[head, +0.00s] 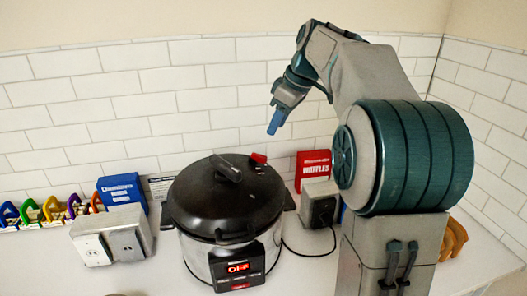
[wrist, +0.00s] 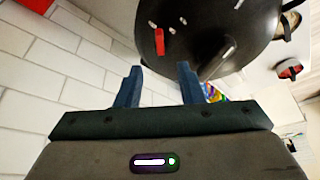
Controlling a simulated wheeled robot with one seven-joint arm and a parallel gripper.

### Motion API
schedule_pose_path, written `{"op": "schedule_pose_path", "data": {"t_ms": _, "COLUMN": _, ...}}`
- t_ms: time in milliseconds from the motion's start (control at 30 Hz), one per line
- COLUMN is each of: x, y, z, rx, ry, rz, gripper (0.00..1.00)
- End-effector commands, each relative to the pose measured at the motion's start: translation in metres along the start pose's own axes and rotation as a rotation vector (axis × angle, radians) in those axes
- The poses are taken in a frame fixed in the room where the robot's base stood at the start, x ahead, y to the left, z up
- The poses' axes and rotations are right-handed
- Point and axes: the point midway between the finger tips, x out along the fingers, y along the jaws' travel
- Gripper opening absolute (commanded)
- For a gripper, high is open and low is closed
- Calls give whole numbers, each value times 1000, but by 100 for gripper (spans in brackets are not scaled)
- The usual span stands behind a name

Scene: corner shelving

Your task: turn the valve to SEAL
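The pressure cooker (head: 228,205) has a black lid and a steel body with a lit red display, and it stands on the white counter. Its red valve (head: 259,158) sits at the back right of the lid. In the wrist view the valve (wrist: 159,41) is a red lever with small white marks around it, too small to read. My gripper (head: 277,122) is above and behind the lid, apart from the valve. In the wrist view my gripper (wrist: 161,78) has its two blue fingers spread with nothing between them, and the valve lies beyond their tips.
A red waffles box (head: 313,165) and a socket box (head: 320,203) stand right of the cooker. A blue box (head: 122,190), another socket box (head: 112,236) and several coloured clips (head: 50,210) are at the left. The tiled wall (head: 160,90) is close behind.

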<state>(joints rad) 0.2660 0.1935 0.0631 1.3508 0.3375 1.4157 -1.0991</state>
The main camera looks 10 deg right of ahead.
Motion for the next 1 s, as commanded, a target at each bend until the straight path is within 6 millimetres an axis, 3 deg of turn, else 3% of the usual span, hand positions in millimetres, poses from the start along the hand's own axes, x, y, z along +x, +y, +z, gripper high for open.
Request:
{"op": "schedule_pose_path", "data": {"t_ms": 300, "x": 68, "y": -1, "z": 0, "rx": 1, "ry": -3, "rz": -4, "gripper": 35}}
{"op": "schedule_pose_path", "data": {"t_ms": 500, "x": 95, "y": 0, "z": 0, "rx": 1, "ry": -2, "rz": -2, "gripper": 35}}
{"op": "schedule_pose_path", "data": {"t_ms": 933, "x": 106, "y": 0, "z": 0, "rx": 1, "ry": -1, "rz": 1, "gripper": 35}}
{"op": "schedule_pose_path", "data": {"t_ms": 1000, "x": 105, "y": 0, "z": 0, "rx": 1, "ry": 0, "rz": 1, "gripper": 15}}
